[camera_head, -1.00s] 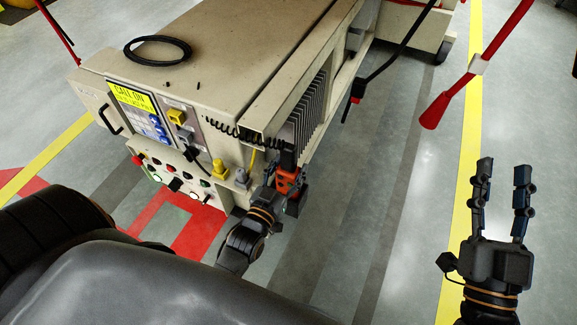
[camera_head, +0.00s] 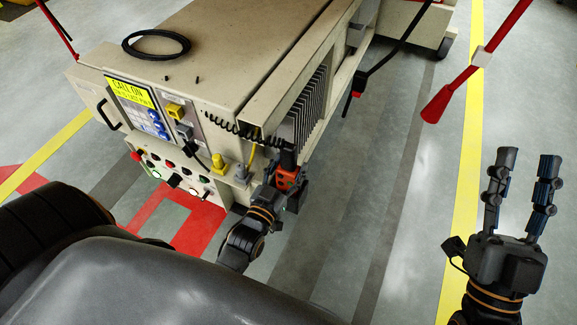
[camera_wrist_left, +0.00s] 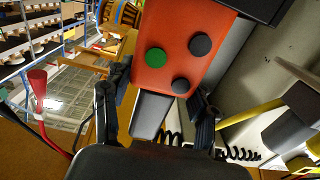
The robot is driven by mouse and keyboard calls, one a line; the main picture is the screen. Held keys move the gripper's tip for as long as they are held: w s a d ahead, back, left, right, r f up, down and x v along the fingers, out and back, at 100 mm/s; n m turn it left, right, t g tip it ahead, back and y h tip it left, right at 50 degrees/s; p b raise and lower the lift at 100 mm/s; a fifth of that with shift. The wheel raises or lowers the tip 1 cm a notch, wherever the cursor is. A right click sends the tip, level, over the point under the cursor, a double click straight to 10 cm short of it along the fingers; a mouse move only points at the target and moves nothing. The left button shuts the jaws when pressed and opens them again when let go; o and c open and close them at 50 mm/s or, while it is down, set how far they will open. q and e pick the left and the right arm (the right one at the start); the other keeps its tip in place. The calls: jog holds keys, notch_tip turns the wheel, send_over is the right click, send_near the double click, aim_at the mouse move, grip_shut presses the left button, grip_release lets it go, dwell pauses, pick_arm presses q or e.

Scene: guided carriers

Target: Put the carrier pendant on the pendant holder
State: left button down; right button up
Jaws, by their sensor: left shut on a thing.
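The carrier pendant (camera_head: 286,178) is an orange box beside the near right corner of the beige carrier (camera_head: 213,55). My right gripper (camera_head: 526,168) is open and empty over the floor at the right.
The carrier's front has a control panel (camera_head: 140,108), buttons and a yellow plug (camera_head: 218,167). A red-ended bar (camera_head: 437,104) stands near my right gripper. Floor between the arms is clear.

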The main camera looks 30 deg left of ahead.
pick_arm(q)
jog(key=shift+f, duration=0.4)
pick_arm(e)
jog(key=shift+s+d+r+t+y, duration=0.1)
jog(key=shift+s+r+t+y, duration=0.2)
jog(key=shift+s+r+t, duration=0.35)
pick_arm(q)
jog(key=shift+f+b, duration=0.15)
jog(key=shift+b, duration=0.15)
pick_arm(e)
jog(key=shift+s+r, duration=0.2)
jog(key=shift+s, duration=0.1)
pick_arm(q)
jog(key=shift+f, duration=0.15)
pick_arm(e)
jog(key=shift+s+r+t, duration=0.2)
jog(key=shift+s+t, duration=0.05)
